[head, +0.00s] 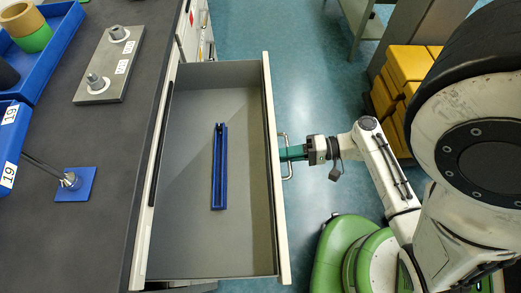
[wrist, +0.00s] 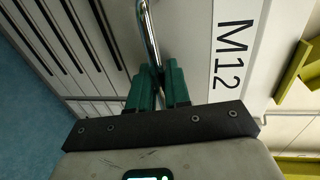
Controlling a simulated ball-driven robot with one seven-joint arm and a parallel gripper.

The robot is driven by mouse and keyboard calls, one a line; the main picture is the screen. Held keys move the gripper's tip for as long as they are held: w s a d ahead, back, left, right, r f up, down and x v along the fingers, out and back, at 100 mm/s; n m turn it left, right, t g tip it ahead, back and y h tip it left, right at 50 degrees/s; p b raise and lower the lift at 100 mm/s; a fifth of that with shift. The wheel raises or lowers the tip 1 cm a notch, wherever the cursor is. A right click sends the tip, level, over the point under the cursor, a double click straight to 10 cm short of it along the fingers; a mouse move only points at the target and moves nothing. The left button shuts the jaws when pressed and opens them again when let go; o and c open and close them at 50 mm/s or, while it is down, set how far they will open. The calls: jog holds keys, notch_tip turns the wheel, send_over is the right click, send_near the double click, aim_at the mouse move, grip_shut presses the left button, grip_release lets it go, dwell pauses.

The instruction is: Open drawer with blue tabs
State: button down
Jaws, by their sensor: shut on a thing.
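The drawer (head: 245,185) is pulled far out from the dark-topped cabinet, and its grey inside is open to view. A long blue piece (head: 219,165) lies on the drawer floor near the middle. My gripper (head: 285,153) is at the outer side of the drawer front, at its metal bar handle (head: 288,168). In the wrist view the green fingers (wrist: 157,85) are shut around the handle (wrist: 149,30). The drawer front beside it carries the label M12 (wrist: 230,52).
A grey metal plate (head: 108,68) with two round fittings stands on the dark countertop (head: 115,150). Blue trays (head: 60,40) and a small blue base (head: 76,185) are at the left. Yellow bins (head: 400,90) stand at the right. Blue floor (head: 300,75) is clear beyond the drawer.

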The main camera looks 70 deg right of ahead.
jog(key=f+v, duration=0.1)
jog(key=v, duration=0.6)
jog(key=shift+f, duration=0.25)
jog(key=shift+s, duration=0.1)
jog(key=c, duration=1.3)
grip_release()
jog(key=shift+o, duration=0.2)
jog(key=b+v, duration=0.2)
jog(key=v, duration=0.9)
jog(key=shift+b, duration=0.3)
